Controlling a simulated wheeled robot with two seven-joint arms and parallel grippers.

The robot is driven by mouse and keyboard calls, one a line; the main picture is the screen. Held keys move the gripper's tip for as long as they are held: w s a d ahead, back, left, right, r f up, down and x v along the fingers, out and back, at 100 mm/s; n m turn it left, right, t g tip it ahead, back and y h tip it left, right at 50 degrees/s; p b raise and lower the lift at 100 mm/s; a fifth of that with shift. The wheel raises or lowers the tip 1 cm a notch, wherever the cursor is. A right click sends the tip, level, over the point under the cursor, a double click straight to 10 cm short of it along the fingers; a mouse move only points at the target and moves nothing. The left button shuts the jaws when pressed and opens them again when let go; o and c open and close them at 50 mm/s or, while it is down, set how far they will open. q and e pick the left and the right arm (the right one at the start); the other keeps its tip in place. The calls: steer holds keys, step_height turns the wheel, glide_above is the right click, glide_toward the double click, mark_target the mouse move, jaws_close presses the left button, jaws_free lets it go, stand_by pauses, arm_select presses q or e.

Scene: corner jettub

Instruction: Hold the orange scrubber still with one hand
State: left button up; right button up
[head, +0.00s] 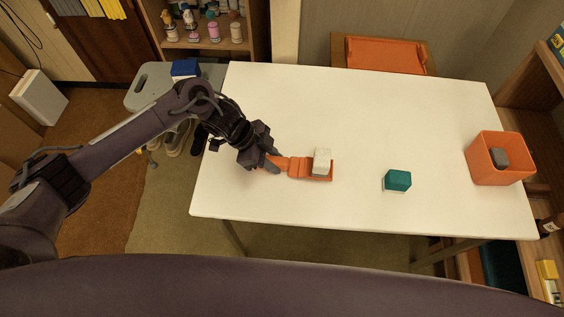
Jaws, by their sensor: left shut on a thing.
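The orange scrubber (299,167) lies on the white table, left of its middle, with its handle toward the left. A small white block (322,160) sits on its right end. My left gripper (272,163) is shut on the scrubber's handle at its left end, and the fingers hide part of the handle. My right gripper is not in the head view.
On the white table (420,115) a teal block (397,180) stands right of the scrubber. An orange bin (500,160) with a grey block (499,157) in it is at the right end. An orange tray (385,56) is behind the table. The table's back half is clear.

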arm_select(q)
jaws_close()
steer(key=shift+s+f, duration=0.15)
steer(key=shift+f, duration=0.05)
stand_by(0.8)
